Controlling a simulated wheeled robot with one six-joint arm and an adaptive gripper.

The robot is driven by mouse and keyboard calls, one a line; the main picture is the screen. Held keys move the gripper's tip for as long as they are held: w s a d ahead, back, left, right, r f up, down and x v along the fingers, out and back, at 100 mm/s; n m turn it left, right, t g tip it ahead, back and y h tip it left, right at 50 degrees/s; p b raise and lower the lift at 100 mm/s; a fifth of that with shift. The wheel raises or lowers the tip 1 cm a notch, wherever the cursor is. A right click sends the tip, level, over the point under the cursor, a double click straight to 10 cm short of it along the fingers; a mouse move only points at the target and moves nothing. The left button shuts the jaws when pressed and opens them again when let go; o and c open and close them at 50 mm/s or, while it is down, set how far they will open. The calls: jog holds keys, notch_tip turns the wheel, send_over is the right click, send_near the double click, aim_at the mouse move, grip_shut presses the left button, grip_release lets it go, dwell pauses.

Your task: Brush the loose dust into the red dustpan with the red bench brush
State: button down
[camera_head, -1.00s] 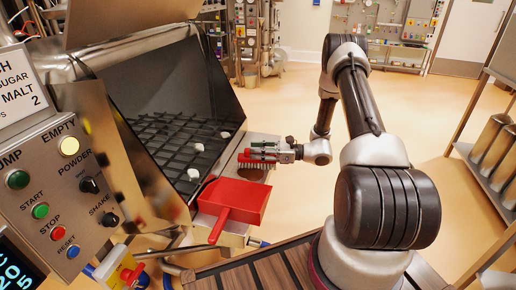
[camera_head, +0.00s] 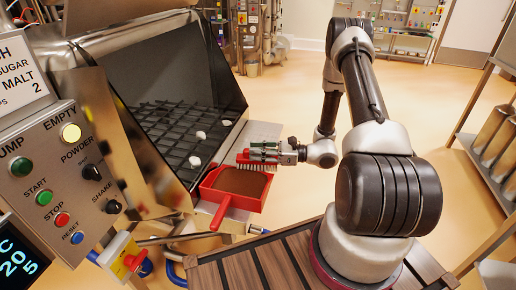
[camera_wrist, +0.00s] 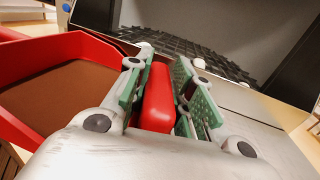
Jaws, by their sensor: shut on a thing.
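The red dustpan (camera_head: 243,201) sits on the metal ledge in front of the hopper, its handle pointing toward me. A brown layer of dust (camera_head: 240,181) covers its floor. The dustpan also shows at the left of the wrist view (camera_wrist: 85,45). My gripper (camera_head: 264,152) is shut on the red bench brush (camera_head: 246,157), whose pale bristles hang down at the dustpan's far edge; I cannot tell whether they touch it. In the wrist view the red brush handle (camera_wrist: 158,98) lies between the green finger pads.
The open hopper with a dark grid (camera_head: 165,130) is left of the dustpan, with several white lumps (camera_head: 196,160) on the grid. The button panel (camera_head: 60,185) is at the left. Bare metal ledge (camera_head: 262,131) lies beyond the brush.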

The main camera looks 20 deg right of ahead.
jog(key=shift+w+d+r, duration=0.1)
jog(key=shift+w+r, duration=0.1)
jog(key=shift+r, duration=0.6)
jog(key=shift+w+d+r, duration=0.1)
jog(key=shift+w+r, duration=0.05)
jog(key=shift+r, duration=0.65)
jog(key=shift+w+d+r, duration=0.1)
jog(key=shift+w+r, duration=0.1)
jog(key=shift+r, duration=0.6)
